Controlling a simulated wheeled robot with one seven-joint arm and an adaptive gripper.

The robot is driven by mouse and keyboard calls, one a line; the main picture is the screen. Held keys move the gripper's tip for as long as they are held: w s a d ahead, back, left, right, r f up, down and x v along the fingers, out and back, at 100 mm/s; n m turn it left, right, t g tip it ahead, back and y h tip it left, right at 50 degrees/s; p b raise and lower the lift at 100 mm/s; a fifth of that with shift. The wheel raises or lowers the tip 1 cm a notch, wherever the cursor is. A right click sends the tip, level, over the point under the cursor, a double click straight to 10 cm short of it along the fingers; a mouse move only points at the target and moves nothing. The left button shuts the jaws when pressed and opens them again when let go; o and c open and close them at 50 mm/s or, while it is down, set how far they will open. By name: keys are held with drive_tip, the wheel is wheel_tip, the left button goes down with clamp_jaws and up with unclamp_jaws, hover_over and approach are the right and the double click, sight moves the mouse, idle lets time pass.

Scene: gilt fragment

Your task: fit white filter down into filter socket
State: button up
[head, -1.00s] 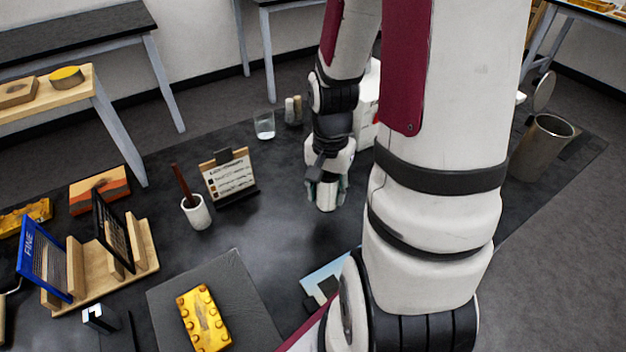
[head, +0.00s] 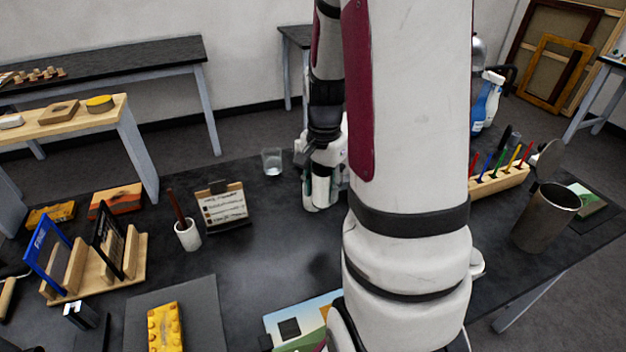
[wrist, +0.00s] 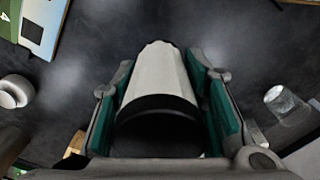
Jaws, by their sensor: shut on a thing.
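My gripper (head: 320,192) is shut on the white filter and holds it over the dark table, right of the clear glass. In the wrist view the white filter (wrist: 160,75) is a pale, faceted cylinder with a dark band at its near end. It lies between the two green-padded fingers of my gripper (wrist: 162,92). In the head view the filter (head: 319,190) shows only as a pale piece between the fingers. I cannot make out the filter socket in either view; my arm hides much of the table behind the gripper.
A clear glass (head: 272,161) stands close left of my gripper. A card on a stand (head: 221,205) and a white cup with a brown handle (head: 187,235) stand further left. A metal bin (head: 546,218) and a pen rack (head: 500,180) are at the right.

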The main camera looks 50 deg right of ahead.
drive_tip(key=w+d+f+p, duration=0.1)
drive_tip(key=w+d+f, duration=0.3)
drive_tip(key=w+d, duration=0.3)
drive_tip(key=shift+w+f, duration=0.3)
drive_tip(key=shift+w, duration=0.9)
drive_tip(key=shift+d+f, duration=0.1)
drive_tip(key=shift+f, duration=0.5)
drive_tip(key=o, duration=1.2)
drive_tip(key=shift+c, duration=0.2)
